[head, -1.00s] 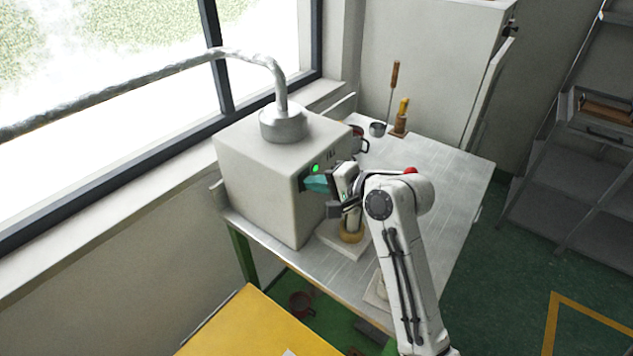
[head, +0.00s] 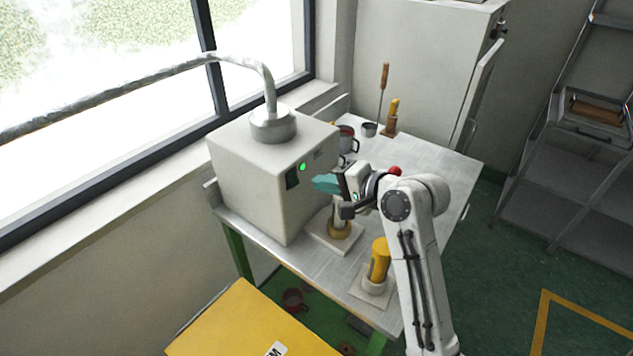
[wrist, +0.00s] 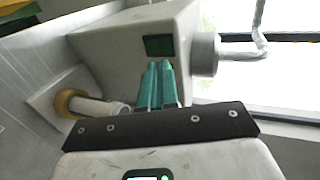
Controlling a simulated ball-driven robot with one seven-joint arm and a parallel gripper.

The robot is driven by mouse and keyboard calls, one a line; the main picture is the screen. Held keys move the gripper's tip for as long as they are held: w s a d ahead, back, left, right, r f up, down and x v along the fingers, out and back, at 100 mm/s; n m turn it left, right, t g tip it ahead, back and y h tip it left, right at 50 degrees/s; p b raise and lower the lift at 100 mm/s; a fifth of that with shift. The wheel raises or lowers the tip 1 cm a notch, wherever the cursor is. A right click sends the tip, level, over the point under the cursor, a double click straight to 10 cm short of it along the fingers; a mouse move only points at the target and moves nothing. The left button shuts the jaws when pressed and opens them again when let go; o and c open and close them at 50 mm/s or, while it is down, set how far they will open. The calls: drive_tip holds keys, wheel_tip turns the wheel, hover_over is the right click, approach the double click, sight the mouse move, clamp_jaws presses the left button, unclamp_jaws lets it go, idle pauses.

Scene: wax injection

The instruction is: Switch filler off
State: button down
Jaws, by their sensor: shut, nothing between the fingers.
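The filler (head: 245,185) is a pale box on the metal table, with a pipe (head: 262,75) rising from its top. A green light (head: 303,167) glows on its front, beside a dark panel (head: 292,178). In the wrist view the filler (wrist: 120,40) shows its dark panel (wrist: 158,46) just beyond my fingertips. My gripper (head: 316,183), with teal fingers, is shut and empty, a short gap in front of the panel. It also shows in the wrist view (wrist: 158,66). No switch can be clearly made out; small dark marks sit near the light.
A white-and-tan cylinder (head: 339,222) stands on a pale base below my gripper. A yellow cylinder (head: 379,261) stands on another base nearer the front. A mug (head: 346,138), a small pot (head: 369,129) and handled tools (head: 392,118) are at the back. The table's right side is clear.

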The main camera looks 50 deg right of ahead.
sight(295, 183)
drive_tip(key=v, duration=0.7)
drive_tip(key=shift+b, duration=0.45)
drive_tip(key=shift+d+b, duration=0.1)
drive_tip(key=shift+b, duration=0.2)
drive_tip(key=shift+d+f+b, duration=0.1)
drive_tip(key=shift+f+b, duration=0.2)
drive_tip(key=shift+b, duration=0.65)
drive_tip(key=shift+g, duration=0.3)
drive_tip(key=p+x, duration=0.1)
drive_tip(key=x, duration=1.2)
drive_tip(key=shift+w+f+p, duration=0.15)
drive_tip(key=shift+w+p, duration=0.25)
drive_tip(key=shift+f, duration=0.15)
